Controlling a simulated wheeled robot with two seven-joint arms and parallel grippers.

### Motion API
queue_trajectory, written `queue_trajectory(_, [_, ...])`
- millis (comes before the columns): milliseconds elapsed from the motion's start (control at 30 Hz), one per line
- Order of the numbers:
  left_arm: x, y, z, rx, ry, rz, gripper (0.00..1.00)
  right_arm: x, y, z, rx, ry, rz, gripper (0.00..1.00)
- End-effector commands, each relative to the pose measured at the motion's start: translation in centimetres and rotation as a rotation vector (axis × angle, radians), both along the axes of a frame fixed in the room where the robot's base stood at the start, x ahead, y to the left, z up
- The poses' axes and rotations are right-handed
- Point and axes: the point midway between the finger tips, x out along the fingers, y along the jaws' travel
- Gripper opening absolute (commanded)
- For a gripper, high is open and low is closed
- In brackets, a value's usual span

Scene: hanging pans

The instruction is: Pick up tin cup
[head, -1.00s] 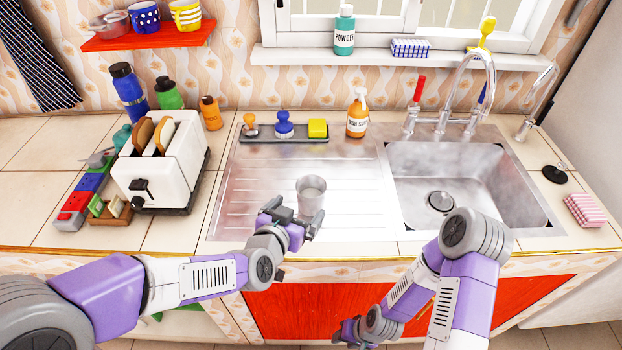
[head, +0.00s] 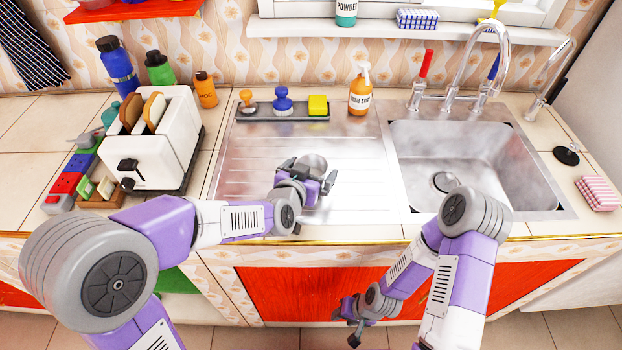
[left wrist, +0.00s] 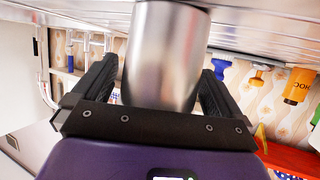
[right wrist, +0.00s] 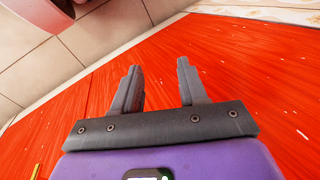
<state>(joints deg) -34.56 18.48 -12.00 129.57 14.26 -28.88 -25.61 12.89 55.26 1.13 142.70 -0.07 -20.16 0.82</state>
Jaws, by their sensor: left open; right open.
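The tin cup (head: 314,163) is a shiny grey metal cup on the ribbed steel drainboard, left of the sink. In the head view my left gripper (head: 308,174) hides most of it. In the left wrist view the cup (left wrist: 165,50) stands between the two open fingers of my left gripper (left wrist: 160,85), with a gap visible on both sides. My right gripper (right wrist: 160,88) is open and empty, low in front of the red cabinet doors.
The sink basin (head: 470,165) is right of the drainboard. A tray (head: 262,113) with brushes and a yellow sponge (head: 318,105) lies behind the cup, beside an orange soap bottle (head: 359,92). A white toaster (head: 150,150) stands left. The drainboard around the cup is clear.

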Motion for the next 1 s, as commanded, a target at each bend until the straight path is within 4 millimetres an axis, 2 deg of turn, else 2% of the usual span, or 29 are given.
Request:
queue_trajectory(33, [0.0,0.0,0.0,0.0,0.0,0.0,1.0,0.0,0.0,0.0,0.0,0.0,0.0,0.43])
queue_trajectory(400, [0.0,0.0,0.1,-0.001,-0.002,0.0,0.45,0.0,0.0,0.0,0.0,0.0,0.0,0.43])
queue_trajectory(667, [0.0,0.0,0.5,-0.001,-0.002,0.0,0.45,0.0,0.0,0.3,0.0,0.0,0.0,0.43])
queue_trajectory(767, [0.0,0.0,1.8,-0.003,-0.002,0.001,0.45,0.0,0.0,1.0,0.0,0.0,0.0,0.43])
queue_trajectory(1000, [0.0,0.0,6.7,-0.004,-0.004,0.001,0.45,0.0,0.0,4.0,0.0,0.0,0.0,0.43])
